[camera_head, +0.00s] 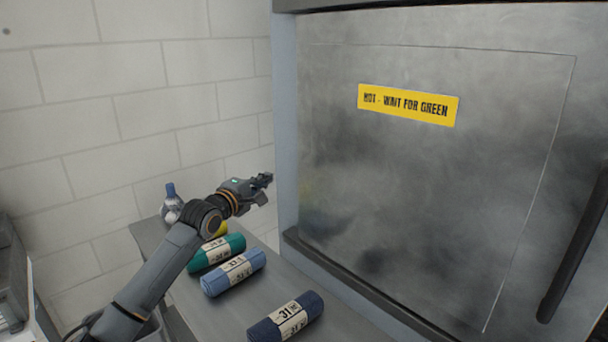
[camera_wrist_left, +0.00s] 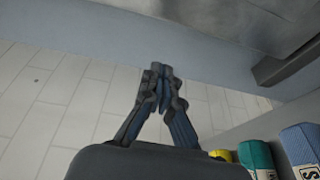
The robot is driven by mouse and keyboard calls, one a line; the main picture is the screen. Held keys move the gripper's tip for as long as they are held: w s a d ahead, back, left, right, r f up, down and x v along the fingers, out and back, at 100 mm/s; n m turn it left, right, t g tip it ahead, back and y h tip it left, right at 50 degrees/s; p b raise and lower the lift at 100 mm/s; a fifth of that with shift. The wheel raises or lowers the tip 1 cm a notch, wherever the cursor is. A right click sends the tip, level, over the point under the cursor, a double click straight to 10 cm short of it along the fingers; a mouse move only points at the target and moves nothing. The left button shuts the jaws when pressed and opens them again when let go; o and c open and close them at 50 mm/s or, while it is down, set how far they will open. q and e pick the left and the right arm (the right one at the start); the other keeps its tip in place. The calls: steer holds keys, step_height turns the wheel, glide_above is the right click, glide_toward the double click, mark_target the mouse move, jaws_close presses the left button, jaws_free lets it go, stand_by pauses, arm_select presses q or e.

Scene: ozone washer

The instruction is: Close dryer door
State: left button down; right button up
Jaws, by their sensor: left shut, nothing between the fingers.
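The dryer door (camera_head: 420,180) is a large grey metal panel with a yellow "HOT - WAIT FOR GREEN" label (camera_head: 408,105). It appears flush in its frame, though I cannot tell whether it is latched. A dark bar handle (camera_head: 578,250) runs along the right side. My left gripper (camera_head: 264,182) is left of the door, above the shelf, apart from the door surface. In the left wrist view its fingers (camera_wrist_left: 160,72) are together and empty, in front of the grey machine side and tiled wall. My right gripper is not in view.
A grey shelf (camera_head: 345,322) below the door holds rolled cloths: teal (camera_head: 217,252), blue (camera_head: 234,272) and dark blue (camera_head: 286,317), plus a partly hidden yellow one (camera_head: 221,230). A bottle with a blue cap (camera_head: 172,204) stands at the back. A white block wall (camera_head: 140,90) is behind.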

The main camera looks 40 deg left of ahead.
arm_select(q)
steer(key=a+r+p+x, duration=0.1)
steer(key=r+p+x, duration=0.15)
steer(key=x, duration=0.65)
steer(key=shift+n, duration=0.3)
steer(key=d+p, duration=0.1)
steer(key=d, duration=0.1)
steer(key=d+p, duration=0.1)
steer(key=d, duration=0.1)
steer(key=shift+d+f+p, duration=0.1)
steer(key=shift+f+p, duration=0.2)
steer(key=shift+f, duration=0.1)
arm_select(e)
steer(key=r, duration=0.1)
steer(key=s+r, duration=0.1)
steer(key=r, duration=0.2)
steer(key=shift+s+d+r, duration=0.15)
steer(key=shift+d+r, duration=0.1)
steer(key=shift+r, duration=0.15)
arm_select(q)
steer(key=shift+d, duration=0.1)
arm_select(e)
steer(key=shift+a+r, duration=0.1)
